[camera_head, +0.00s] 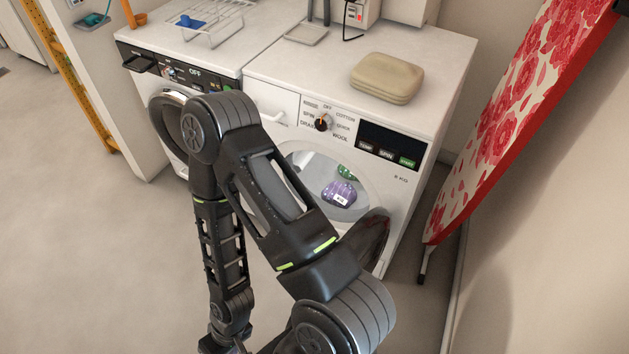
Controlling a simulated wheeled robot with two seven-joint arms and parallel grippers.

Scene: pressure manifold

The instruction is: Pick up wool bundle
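A purple bundle (339,193) with a small white label lies inside the round opening of the right-hand white washing machine (285,85). A green bundle (346,172) lies just behind it. I cannot read the label well enough to tell which is the wool bundle. One black arm of mine crosses in front of the machine and covers the left part of the opening. Its forearm hangs down toward the bottom edge, and its gripper is out of view. My other gripper is not in view either.
A dark round door (372,240) appears to stand open below the opening, partly behind my arm. A second machine (140,55) stands at left. A beige folded pad (387,78) lies on top. A red floral ironing board (510,115) leans at right. The floor (90,260) at left is clear.

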